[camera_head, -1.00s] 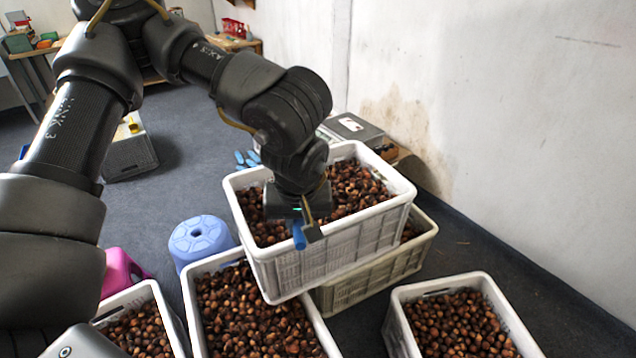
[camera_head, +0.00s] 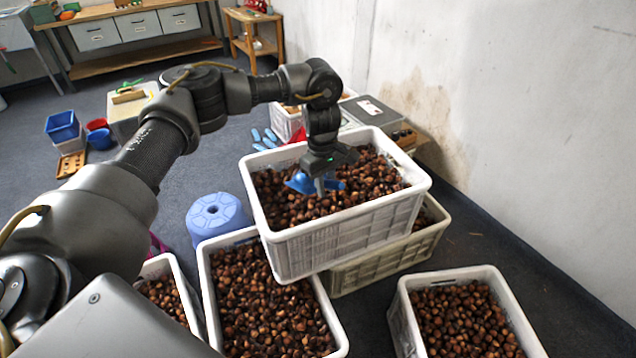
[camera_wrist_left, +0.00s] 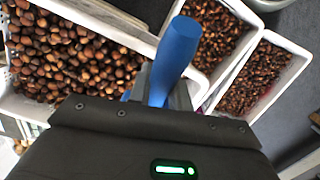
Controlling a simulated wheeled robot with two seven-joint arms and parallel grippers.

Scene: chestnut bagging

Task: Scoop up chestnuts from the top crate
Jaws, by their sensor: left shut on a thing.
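The top crate (camera_head: 345,232) is white, full of brown chestnuts (camera_head: 378,181), and rests on another crate. My left gripper (camera_head: 322,178) points down over the chestnuts in it. It is shut on a blue scoop (camera_head: 302,183), which is low at the chestnut surface; whether its edge is in the chestnuts I cannot tell. In the left wrist view the blue handle (camera_wrist_left: 176,55) stands up between the fingers, and the chestnuts (camera_wrist_left: 62,58) of a crate lie at the left. The scoop's bowl is mostly hidden there. My right gripper does not show.
A pale crate (camera_head: 375,268) supports the top crate. Other chestnut crates stand at the front middle (camera_head: 338,335), front left (camera_head: 160,262) and front right (camera_head: 495,275). A blue stool (camera_head: 216,216) is left of the stack. The wall (camera_head: 530,130) rises at the right.

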